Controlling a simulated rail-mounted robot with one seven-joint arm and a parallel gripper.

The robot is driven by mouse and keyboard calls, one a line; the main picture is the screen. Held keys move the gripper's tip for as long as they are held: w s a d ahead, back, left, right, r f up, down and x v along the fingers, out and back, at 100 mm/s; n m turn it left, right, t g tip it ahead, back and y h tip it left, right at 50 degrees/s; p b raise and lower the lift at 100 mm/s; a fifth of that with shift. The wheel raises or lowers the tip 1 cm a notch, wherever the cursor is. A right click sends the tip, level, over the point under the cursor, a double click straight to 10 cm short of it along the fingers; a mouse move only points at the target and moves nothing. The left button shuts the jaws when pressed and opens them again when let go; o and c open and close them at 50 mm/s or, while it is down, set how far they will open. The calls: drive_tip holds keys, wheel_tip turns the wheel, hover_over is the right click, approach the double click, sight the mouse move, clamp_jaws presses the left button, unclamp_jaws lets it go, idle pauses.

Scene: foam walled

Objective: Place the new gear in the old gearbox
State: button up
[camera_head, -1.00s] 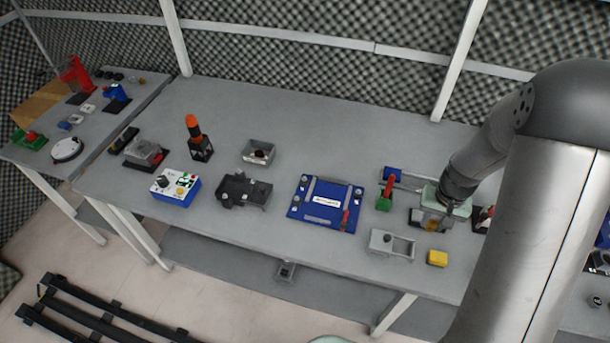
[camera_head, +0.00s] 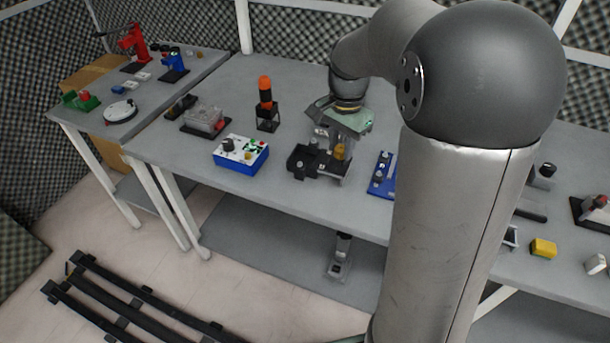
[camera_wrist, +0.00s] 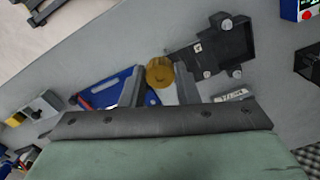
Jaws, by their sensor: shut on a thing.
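My gripper (camera_head: 341,148) is shut on a brass-coloured gear (camera_wrist: 159,74), which sits between the fingertips in the wrist view. In the head view the gear (camera_head: 340,153) shows below the green gripper body. A black housing (camera_wrist: 225,42), which looks like the old gearbox, lies on the table. In the wrist view the gear is beside its left end. In the head view the gear overlaps the right end of the gearbox (camera_head: 303,163). I cannot tell the gear's height above it. The inside of the gearbox is partly hidden in the head view.
A white-and-blue button box (camera_head: 240,154) is on the left. An orange-topped post (camera_head: 266,105) stands behind. A yellow block (camera_head: 544,248) lies at right. The table's front edge is near.

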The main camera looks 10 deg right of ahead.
drive_tip(key=shift+w+f, duration=0.1)
drive_tip(key=shift+w, duration=0.15)
drive_tip(key=w+a+f, duration=0.1)
drive_tip(key=w, duration=0.1)
drive_tip(key=w+a+f+p, duration=0.1)
drive_tip(key=w, duration=0.1)
drive_tip(key=w+a+f+p, duration=0.1)
drive_tip(key=w, duration=0.2)
drive_tip(key=shift+w+a+f, duration=0.1)
drive_tip(key=shift+a, duration=0.1)
drive_tip(key=p, duration=0.1)
hover_over(305, 162)
drive_tip(key=f, duration=0.5)
drive_tip(key=shift+s+d+f, duration=0.1)
drive_tip(key=shift+s, duration=0.2)
drive_tip(key=shift+w+f, duration=0.25)
drive_tip(key=shift+f, duration=0.15)
drive_tip(key=shift+w+f, duration=0.15)
drive_tip(key=shift+f, duration=1.5)
drive_tip(key=shift+f, duration=0.15)
drive_tip(key=o, duration=0.7)
drive_tip(key=shift+a, duration=0.2)
drive_tip(key=shift+o, duration=0.2)
